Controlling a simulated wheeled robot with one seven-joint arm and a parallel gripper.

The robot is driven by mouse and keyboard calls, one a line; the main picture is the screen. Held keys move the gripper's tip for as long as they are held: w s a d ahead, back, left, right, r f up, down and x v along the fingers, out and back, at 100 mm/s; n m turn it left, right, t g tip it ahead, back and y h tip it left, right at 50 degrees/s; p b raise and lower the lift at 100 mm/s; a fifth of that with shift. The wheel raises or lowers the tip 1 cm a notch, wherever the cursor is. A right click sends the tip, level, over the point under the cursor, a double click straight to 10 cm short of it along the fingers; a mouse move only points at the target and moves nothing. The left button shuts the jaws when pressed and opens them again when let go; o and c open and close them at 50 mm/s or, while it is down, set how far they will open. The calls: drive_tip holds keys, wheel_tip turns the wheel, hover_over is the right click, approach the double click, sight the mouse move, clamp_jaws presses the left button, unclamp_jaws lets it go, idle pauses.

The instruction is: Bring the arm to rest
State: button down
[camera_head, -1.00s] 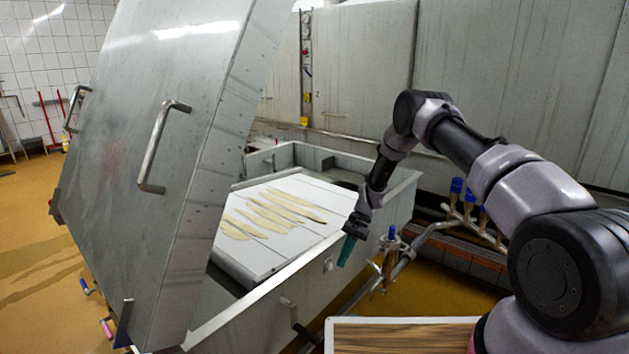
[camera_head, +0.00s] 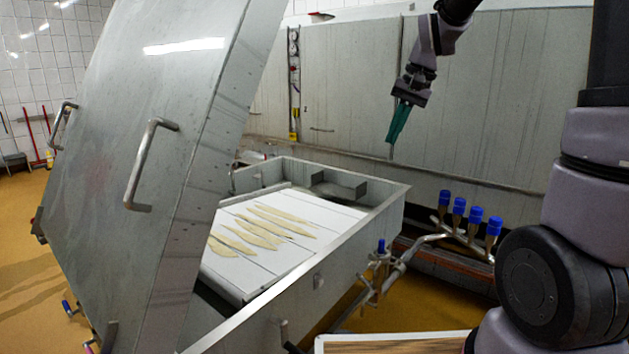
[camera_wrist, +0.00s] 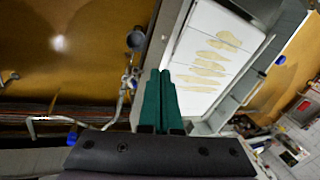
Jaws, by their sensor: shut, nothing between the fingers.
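My gripper (camera_head: 397,128) is raised in the air above the right end of the steel vat, in front of the steel wall. Its green fingers point down and are shut together with nothing between them. The closed fingers also show in the wrist view (camera_wrist: 161,98). My arm reaches up, and its upper part leaves the top right of the head view.
An open steel vat (camera_head: 359,239) holds a white bed (camera_head: 264,266) with several pale flat pieces (camera_head: 261,228). A large tilted steel lid (camera_head: 150,100) stands at left. Blue-capped valves (camera_head: 475,215) and pipes are at right. A wood-topped surface (camera_head: 390,343) is at front.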

drive_tip(key=s+d+r+t, duration=0.2)
drive_tip(key=s+d+r, duration=0.1)
drive_tip(key=s, duration=0.7)
drive_tip(key=s+d+r+t+h, duration=0.1)
drive_tip(key=s+d+r+t, duration=0.2)
drive_tip(key=s, duration=0.6)
drive_tip(key=shift+s+r+n, duration=0.3)
drive_tip(key=shift+s+r, duration=0.05)
idle(0.5)
